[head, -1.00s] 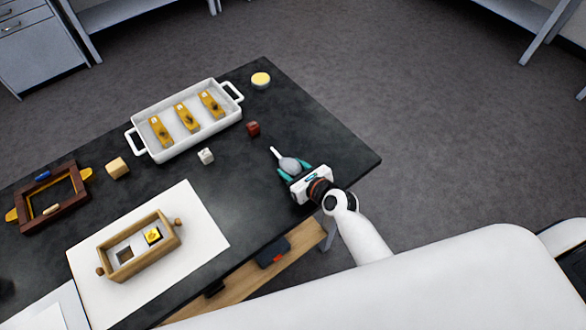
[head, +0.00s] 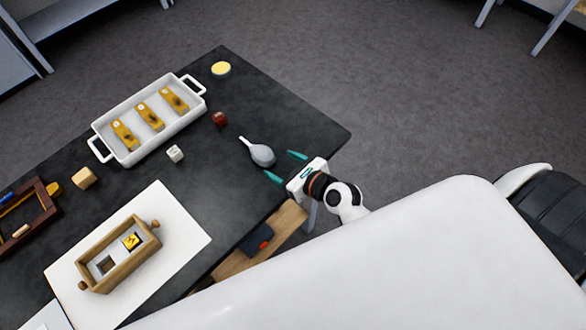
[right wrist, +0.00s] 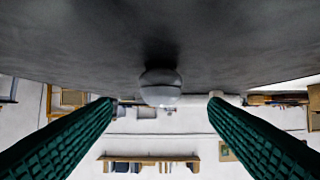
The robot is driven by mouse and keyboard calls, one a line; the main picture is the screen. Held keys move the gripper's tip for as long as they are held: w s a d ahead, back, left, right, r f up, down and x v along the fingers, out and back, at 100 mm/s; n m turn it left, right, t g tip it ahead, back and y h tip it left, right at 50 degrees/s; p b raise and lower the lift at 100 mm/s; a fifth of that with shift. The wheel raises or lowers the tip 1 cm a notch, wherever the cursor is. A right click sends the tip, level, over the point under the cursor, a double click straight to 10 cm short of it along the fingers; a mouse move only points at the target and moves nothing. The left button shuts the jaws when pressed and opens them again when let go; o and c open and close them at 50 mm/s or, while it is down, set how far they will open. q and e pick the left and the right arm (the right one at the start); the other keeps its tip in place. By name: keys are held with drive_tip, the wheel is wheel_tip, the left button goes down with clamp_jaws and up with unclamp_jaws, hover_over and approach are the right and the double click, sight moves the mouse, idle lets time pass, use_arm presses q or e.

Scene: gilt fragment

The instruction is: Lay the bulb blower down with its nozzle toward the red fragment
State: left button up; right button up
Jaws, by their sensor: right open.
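The grey bulb blower (head: 262,155) lies on its side on the dark table. Its thin pale nozzle points up and left, toward the small red fragment (head: 219,119), with a gap of bare table between them. My right gripper (head: 279,163) is open and empty, just behind the bulb's rounded end and apart from it. In the right wrist view the bulb (right wrist: 161,87) sits ahead, between and beyond the two green fingers (right wrist: 160,101); its nozzle is hidden behind it. My left gripper is not in view.
A white tray (head: 97,139) holds several yellow pieces. A pale cube (head: 175,153), a tan block (head: 84,178) and a round yellow-topped pot (head: 221,69) stand nearby. A wooden box (head: 125,277) sits on a white sheet (head: 189,226). The table right of the blower is clear.

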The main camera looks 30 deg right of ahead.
drive_tip(key=shift+v, duration=1.95)
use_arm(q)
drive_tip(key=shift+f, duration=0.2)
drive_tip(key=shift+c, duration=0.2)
